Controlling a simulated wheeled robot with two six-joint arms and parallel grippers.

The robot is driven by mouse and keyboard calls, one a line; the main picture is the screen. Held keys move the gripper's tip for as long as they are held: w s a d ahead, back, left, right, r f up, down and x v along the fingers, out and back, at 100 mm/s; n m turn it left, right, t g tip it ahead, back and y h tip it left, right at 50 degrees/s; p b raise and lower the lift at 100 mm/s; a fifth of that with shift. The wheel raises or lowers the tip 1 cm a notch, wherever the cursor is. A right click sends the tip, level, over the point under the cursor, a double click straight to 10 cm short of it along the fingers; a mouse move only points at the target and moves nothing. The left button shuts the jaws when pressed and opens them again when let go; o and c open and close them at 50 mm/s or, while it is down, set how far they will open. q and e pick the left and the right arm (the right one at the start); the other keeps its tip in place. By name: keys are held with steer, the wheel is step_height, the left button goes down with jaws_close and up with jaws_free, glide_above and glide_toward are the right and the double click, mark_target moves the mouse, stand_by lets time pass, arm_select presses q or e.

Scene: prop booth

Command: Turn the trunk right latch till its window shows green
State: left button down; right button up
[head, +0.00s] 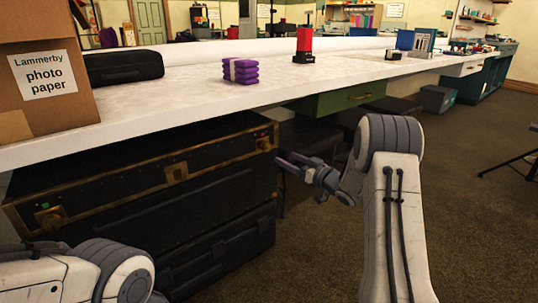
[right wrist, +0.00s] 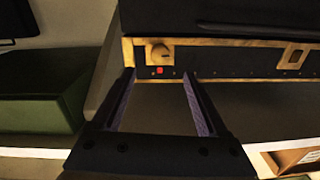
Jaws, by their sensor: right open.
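The black trunk (head: 130,190) with brass edging stands under the white bench. Its right latch (head: 263,143) sits at the right end of the front. In the right wrist view this brass latch (right wrist: 158,53) shows beyond my fingertips, with a small red window (right wrist: 158,71) beside it. My right gripper (head: 284,159) is just right of the trunk's right end. In the right wrist view the gripper (right wrist: 158,76) is open and empty, with its fingers either side of the latch's line and apart from it. My left gripper is out of view; only my left arm shows.
The trunk's left latch (head: 52,217) has a green window (head: 44,206), and a middle clasp (head: 176,173) sits between the latches. The bench (head: 200,105) overhangs the trunk. A green drawer (head: 345,98) hangs under the bench to the right.

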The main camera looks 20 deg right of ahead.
mark_target(268, 147)
steer(key=b+x, duration=0.4)
steer(key=x, duration=0.5)
steer(key=shift+w+f, duration=0.15)
steer(key=shift+w+a+b, duration=0.2)
steer(key=shift+w+b, duration=0.1)
steer(key=shift+w, duration=0.15)
steer(key=shift+r, duration=0.2)
jaws_close()
